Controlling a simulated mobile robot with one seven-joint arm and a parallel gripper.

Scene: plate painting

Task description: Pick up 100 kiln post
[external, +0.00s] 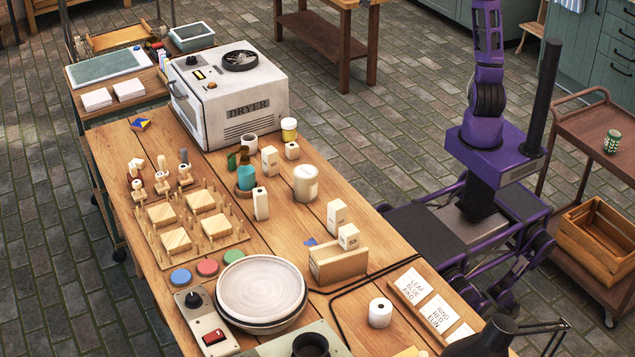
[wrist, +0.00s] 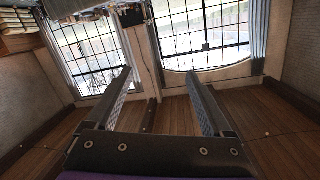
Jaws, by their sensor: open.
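Several cream kiln posts stand on the wooden table in the external view. A tall slim post (external: 261,204) stands near the middle, and no number shows on its side. A labelled post (external: 269,161) and a short post (external: 292,150) stand behind it. Two more labelled posts, one taller (external: 337,216) and one shorter (external: 348,237), stand to the right by a wooden block. The numbers are too small to read surely, so I cannot tell which is 100. My gripper (wrist: 159,73) is open and empty in the wrist view, facing windows, away from the table. The external view cuts it off.
The dryer (external: 230,95) stands at the table's back. A cream canister (external: 306,183), a teal cup (external: 246,178) and a white cup (external: 249,143) stand near the posts. A peg board (external: 237,236) lies left, stacked plates (external: 262,290) in front.

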